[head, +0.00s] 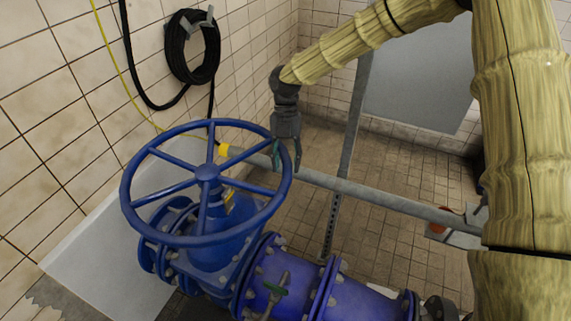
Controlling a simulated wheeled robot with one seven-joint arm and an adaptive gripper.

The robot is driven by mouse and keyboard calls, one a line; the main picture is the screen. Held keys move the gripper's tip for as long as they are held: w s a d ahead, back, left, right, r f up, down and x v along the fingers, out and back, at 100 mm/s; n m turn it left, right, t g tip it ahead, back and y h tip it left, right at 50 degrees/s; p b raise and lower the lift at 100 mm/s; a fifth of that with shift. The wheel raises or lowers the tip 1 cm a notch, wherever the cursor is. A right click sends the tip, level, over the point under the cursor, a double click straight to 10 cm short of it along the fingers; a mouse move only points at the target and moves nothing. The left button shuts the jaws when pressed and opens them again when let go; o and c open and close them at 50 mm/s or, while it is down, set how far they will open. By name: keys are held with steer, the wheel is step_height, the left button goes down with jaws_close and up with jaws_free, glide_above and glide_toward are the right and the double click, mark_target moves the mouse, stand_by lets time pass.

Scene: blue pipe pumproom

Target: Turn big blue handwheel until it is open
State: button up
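The big blue handwheel (208,173) lies roughly level on top of a blue valve body, at the left middle of the head view. It has a round rim, several spokes and a central hub. My gripper (287,165) points down at the right side of the rim. Its fingers appear to stand one on each side of the rim or close beside it. Part of the fingertips is hidden or blends with the rim, so I cannot tell whether they touch or grip it.
A grey horizontal pipe (375,198) runs behind the wheel to the right, crossing an upright metal post (346,150). A coiled black hose (192,47) hangs on the tiled wall. Tiled floor is behind.

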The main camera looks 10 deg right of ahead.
steer(key=shift+f, duration=0.2)
steer(key=shift+s+a+r, duration=0.1)
steer(key=shift+s+r, duration=0.05)
steer(key=shift+r, duration=0.25)
steer(key=v, duration=1.1)
steer(key=shift+w, duration=0.35)
